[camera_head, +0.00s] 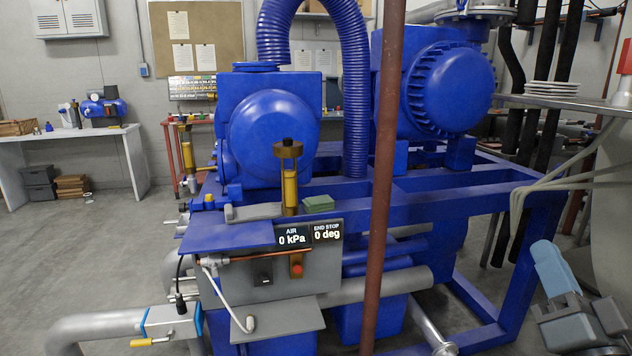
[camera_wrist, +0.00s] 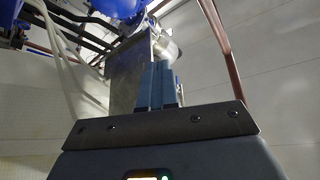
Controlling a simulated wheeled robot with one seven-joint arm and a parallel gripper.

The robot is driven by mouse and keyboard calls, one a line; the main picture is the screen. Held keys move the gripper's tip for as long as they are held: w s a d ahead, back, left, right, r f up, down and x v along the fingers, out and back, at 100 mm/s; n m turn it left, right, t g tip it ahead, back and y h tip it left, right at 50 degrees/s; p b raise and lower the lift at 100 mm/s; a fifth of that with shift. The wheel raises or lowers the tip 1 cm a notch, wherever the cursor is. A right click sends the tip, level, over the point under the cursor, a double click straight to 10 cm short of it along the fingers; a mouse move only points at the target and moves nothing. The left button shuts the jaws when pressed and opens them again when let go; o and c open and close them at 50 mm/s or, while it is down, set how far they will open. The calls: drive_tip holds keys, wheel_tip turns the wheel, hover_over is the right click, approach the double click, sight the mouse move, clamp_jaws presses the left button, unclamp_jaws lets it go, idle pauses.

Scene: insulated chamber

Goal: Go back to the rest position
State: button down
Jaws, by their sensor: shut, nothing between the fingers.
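My gripper (camera_head: 551,268) is at the lower right in the head view, with its light blue fingers pointing up and to the left. In the wrist view the two blue fingers (camera_wrist: 157,86) stand side by side, shut with nothing between them. The gripper is apart from the blue pump frame (camera_head: 520,230), to the right of it. It touches nothing that I can see.
A blue machine (camera_head: 270,130) with a grey control panel (camera_head: 270,275) fills the middle; its displays read 0 kPa and 0 deg. A red-brown pole (camera_head: 382,170) stands in front. Pale hoses (camera_head: 560,172) and a shelf with plates (camera_head: 553,90) are above my gripper.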

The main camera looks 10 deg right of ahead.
drive_tip(key=s+a+f+n+g+y, duration=0.2)
drive_tip(key=s+a+f+n, duration=0.15)
drive_tip(key=s+f, duration=0.4)
drive_tip(key=s+a+f+n+g+y, duration=0.2)
drive_tip(key=s+a+f, duration=0.2)
drive_tip(key=s+f, duration=0.3)
drive_tip(key=s+a+f+n+g, duration=0.1)
drive_tip(key=s+a+g, duration=0.1)
drive_tip(key=s, duration=0.7)
drive_tip(key=s+a+f+n+g+y, duration=0.1)
drive_tip(key=s+a, duration=0.3)
drive_tip(key=s, duration=0.5)
drive_tip(key=shift+f+n+g, duration=0.15)
drive_tip(key=shift+n+g, duration=0.35)
drive_tip(key=shift+n, duration=0.15)
